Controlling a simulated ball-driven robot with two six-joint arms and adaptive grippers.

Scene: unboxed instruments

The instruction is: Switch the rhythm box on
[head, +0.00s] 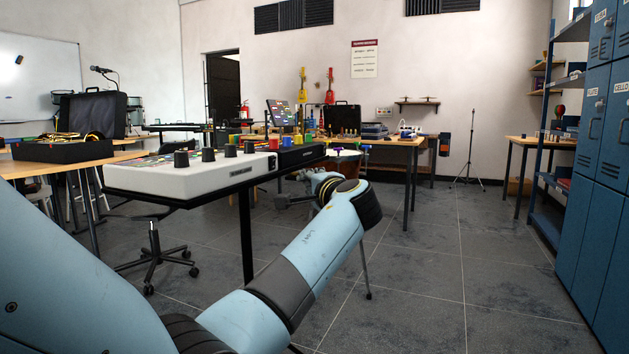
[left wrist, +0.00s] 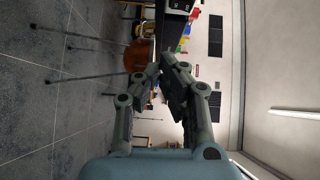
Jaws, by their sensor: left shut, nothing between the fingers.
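A white box with dark knobs and coloured pads, which looks like the rhythm box (head: 215,175), sits on a narrow dark stand at left centre in the head view. A switch on it is too small to make out. My left gripper (head: 290,199) is low, to the right of the white box and apart from it, partly hidden behind my own forearm. In the left wrist view my left gripper (left wrist: 168,72) shows with its fingers together and nothing between them. My right gripper is in neither view.
A black box (head: 302,155) sits beside the white box's right end. A wooden table (head: 395,142) with instruments stands behind. Blue lockers (head: 590,235) line the right side. An office chair (head: 155,260) is below the stand. The floor at centre right is clear.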

